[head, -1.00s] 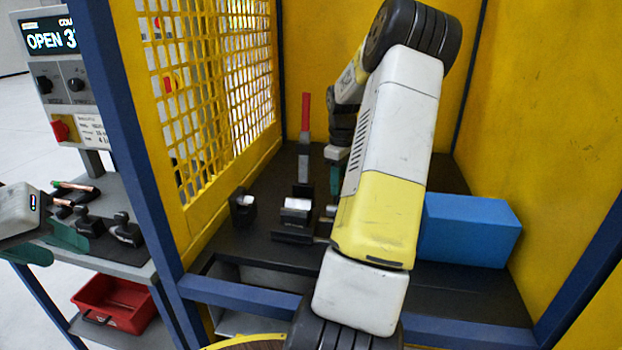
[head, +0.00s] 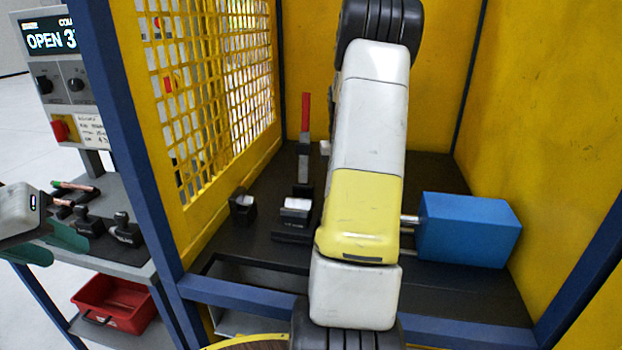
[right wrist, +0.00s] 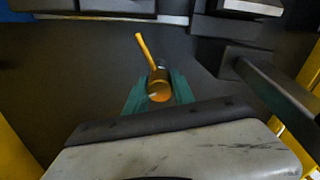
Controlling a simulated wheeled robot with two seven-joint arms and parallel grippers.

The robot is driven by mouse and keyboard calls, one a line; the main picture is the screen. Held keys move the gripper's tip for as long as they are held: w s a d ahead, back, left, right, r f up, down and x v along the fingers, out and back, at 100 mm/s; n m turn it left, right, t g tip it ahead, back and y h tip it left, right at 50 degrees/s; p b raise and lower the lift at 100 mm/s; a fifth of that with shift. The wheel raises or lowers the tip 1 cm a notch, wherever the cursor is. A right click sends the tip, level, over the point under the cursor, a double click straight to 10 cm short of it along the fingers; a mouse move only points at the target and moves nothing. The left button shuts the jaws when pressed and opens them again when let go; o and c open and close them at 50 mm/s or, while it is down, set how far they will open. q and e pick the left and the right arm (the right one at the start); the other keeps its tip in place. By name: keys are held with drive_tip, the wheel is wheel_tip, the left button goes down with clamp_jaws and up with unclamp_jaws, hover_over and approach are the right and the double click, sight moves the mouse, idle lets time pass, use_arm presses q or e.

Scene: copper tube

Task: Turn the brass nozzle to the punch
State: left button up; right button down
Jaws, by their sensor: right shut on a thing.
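The brass nozzle (right wrist: 159,88) shows in the right wrist view as a round orange-yellow end with a thin stem slanting up and left. My right gripper (right wrist: 159,98) is shut on it, with a green finger on each side. In the head view my own right arm hides this gripper and the nozzle. A blue box (head: 468,230) with a short steel rod (head: 409,220) on its left side stands at the right; I cannot tell whether this rod is the punch. My left gripper (head: 48,247) is at the far left, its green fingers apart and empty.
A black clamp block (head: 294,222) and a lever with a red handle (head: 305,115) stand left of my arm. A small black block (head: 243,207) is beside the yellow mesh guard (head: 205,90). A side table holds copper pieces (head: 75,187); a red bin (head: 113,303) is below.

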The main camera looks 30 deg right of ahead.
drive_tip(key=m, duration=0.5)
drive_tip(key=shift+r, duration=0.1)
drive_tip(key=shift+m, duration=0.3)
idle(0.4)
drive_tip(key=c, duration=1.1)
unclamp_jaws()
drive_tip(key=shift+o, duration=0.2)
wheel_tip(320, 180, up, 8)
drive_tip(key=shift+f, duration=0.15)
